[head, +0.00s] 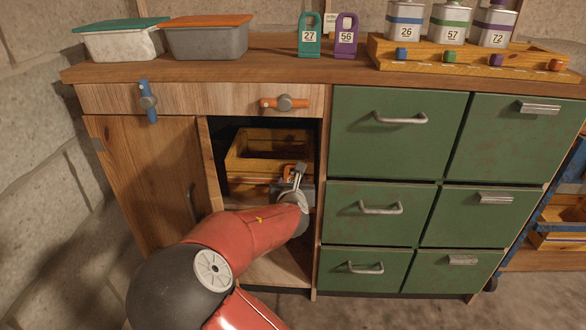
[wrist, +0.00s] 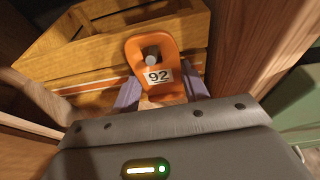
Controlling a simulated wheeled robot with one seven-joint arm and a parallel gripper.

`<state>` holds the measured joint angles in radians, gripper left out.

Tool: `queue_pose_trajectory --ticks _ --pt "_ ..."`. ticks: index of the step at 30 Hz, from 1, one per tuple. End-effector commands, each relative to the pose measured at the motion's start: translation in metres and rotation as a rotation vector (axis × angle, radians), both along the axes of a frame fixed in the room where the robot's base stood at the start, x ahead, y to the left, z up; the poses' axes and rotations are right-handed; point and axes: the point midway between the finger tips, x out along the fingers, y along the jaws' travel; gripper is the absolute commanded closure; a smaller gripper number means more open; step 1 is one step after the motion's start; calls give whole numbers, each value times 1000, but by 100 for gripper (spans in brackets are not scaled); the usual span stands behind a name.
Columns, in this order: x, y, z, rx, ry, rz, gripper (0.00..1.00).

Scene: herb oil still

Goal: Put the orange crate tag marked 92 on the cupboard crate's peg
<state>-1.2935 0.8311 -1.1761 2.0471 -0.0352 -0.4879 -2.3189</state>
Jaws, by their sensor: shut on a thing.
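The orange crate tag (wrist: 158,76) marked 92 stands upright in the wrist view, its number facing the camera. My gripper (wrist: 162,95) is shut on its lower part, one finger at each side. The tag is in front of the near wall of the wooden cupboard crate (wrist: 62,72). The crate's grey peg (wrist: 151,56) shows within the tag's hole; I cannot tell how far it passes through. In the head view, the tag (head: 290,171) is a small orange patch behind my gripper (head: 298,178), in front of the crate (head: 237,163).
The crate stands inside the open cupboard, with a wooden side panel (wrist: 268,50) close on the right. The cupboard door (head: 150,180) is at the left, green drawers (head: 385,145) at the right. Tags 27 (head: 309,47) and 56 (head: 345,48) stand on the worktop.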

Motion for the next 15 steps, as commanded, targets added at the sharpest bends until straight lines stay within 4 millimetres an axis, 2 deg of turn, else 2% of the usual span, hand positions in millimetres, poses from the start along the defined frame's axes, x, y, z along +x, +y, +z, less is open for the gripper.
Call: queue_pose_trajectory --ticks 15 --pt "1 0 -5 -2 0 1 75"
